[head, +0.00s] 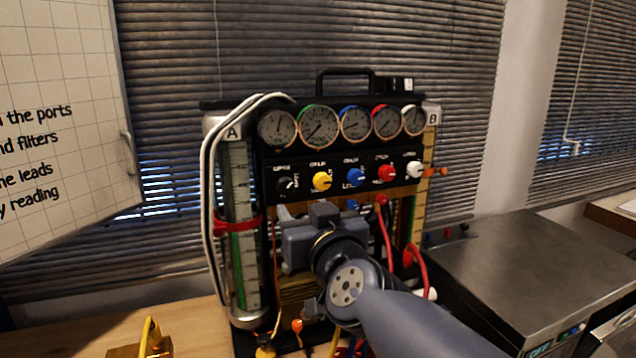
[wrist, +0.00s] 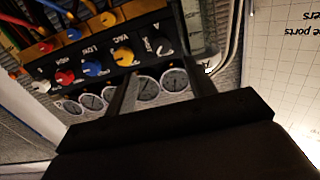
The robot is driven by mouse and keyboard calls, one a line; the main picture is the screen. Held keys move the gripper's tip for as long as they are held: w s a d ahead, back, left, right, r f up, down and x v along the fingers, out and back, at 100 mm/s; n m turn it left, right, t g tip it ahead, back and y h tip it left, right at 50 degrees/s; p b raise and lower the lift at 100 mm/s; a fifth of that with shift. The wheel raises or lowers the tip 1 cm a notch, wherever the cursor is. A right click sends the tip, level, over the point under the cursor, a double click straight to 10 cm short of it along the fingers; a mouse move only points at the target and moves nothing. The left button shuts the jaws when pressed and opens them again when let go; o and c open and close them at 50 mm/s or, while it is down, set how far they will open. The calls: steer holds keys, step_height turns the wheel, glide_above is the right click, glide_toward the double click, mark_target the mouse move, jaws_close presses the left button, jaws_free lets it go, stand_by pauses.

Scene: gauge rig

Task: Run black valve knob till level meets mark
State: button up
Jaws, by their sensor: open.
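The black valve knob (head: 286,184) is at the left end of the knob row on the rig's black panel. In the wrist view the black knob (wrist: 160,46) shows between my fingers, with the picture upside down. My gripper (wrist: 157,50) is open and empty; no contact with the knob is visible. In the head view my gripper (head: 290,222) is just below the knob row, partly hidden by my wrist. Sight tube A (head: 238,180) has a red band (head: 238,224) around it and green lower down; the exact level is hard to tell. Tube B has an orange marker (head: 434,171).
Yellow (head: 321,181), blue (head: 354,177), red (head: 387,173) and white (head: 414,169) knobs sit right of the black one. Round gauges (head: 319,125) line the top. White hoses (head: 212,160) loop on the left; red hoses (head: 388,230) hang below. A metal-topped unit (head: 530,270) stands right.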

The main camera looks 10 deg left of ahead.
mark_target(287, 188)
steer(key=b+x, duration=0.1)
steer(key=x, duration=0.9)
steer(key=shift+w+a+r, duration=0.1)
steer(key=shift+w+a, duration=0.15)
steer(key=shift+a, duration=0.1)
steer(key=c, duration=1)
steer(key=shift+o, duration=0.2)
steer(key=m, duration=0.4)
steer(key=shift+m, duration=0.3)
steer(key=m, duration=0.4)
steer(key=shift+b, duration=0.3)
